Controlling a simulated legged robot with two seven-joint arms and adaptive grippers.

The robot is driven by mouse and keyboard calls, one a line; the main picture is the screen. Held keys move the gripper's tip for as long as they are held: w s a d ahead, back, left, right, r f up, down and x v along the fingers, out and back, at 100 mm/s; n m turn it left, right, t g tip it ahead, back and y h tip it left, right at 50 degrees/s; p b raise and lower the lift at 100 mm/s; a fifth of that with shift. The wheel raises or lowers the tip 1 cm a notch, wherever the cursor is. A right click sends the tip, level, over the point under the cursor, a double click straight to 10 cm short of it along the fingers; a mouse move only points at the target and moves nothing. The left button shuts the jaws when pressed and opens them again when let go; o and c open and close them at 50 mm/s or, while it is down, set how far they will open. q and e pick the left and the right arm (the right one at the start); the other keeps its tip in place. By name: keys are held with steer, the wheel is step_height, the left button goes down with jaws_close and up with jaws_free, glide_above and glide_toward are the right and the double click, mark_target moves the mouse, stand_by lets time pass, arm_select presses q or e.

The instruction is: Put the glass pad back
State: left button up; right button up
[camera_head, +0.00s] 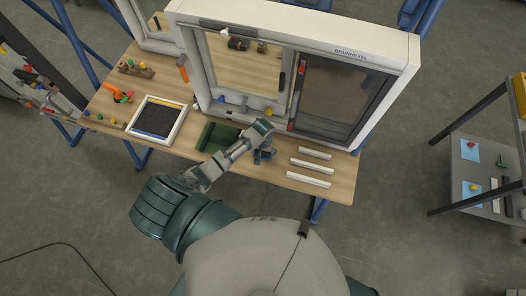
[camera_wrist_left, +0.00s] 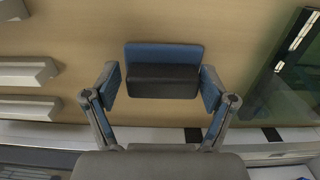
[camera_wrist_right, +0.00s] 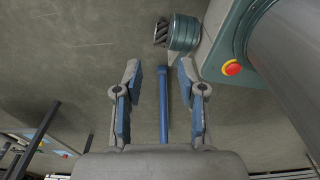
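A small block with a blue plate and a black front, likely the glass pad (camera_wrist_left: 165,80), lies on the wooden table between the fingers of my left gripper (camera_wrist_left: 160,88). The fingers are open, one at each side of it; I cannot tell whether they touch it. In the head view my left gripper (camera_head: 264,142) points down at the table, and the dark pad (camera_head: 264,157) shows small beside it. My right gripper (camera_wrist_right: 162,95) is open and empty above the floor, and is out of the head view.
A green tray (camera_head: 205,139) lies left of the left gripper; its edge shows in the left wrist view (camera_wrist_left: 290,85). Several white bars (camera_head: 309,165) lie to the right. A white window frame (camera_head: 300,38) stands behind. A framed black panel (camera_head: 157,117) lies at left.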

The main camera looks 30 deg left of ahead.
arm_select(q)
steer(key=shift+d, duration=0.15)
steer(key=shift+r, duration=0.35)
step_height(320, 180, up, 12)
steer(key=shift+f, duration=0.25)
arm_select(e)
steer(key=shift+d+f, duration=0.2)
steer(key=shift+d, duration=0.25)
steer(key=shift+d, duration=0.2)
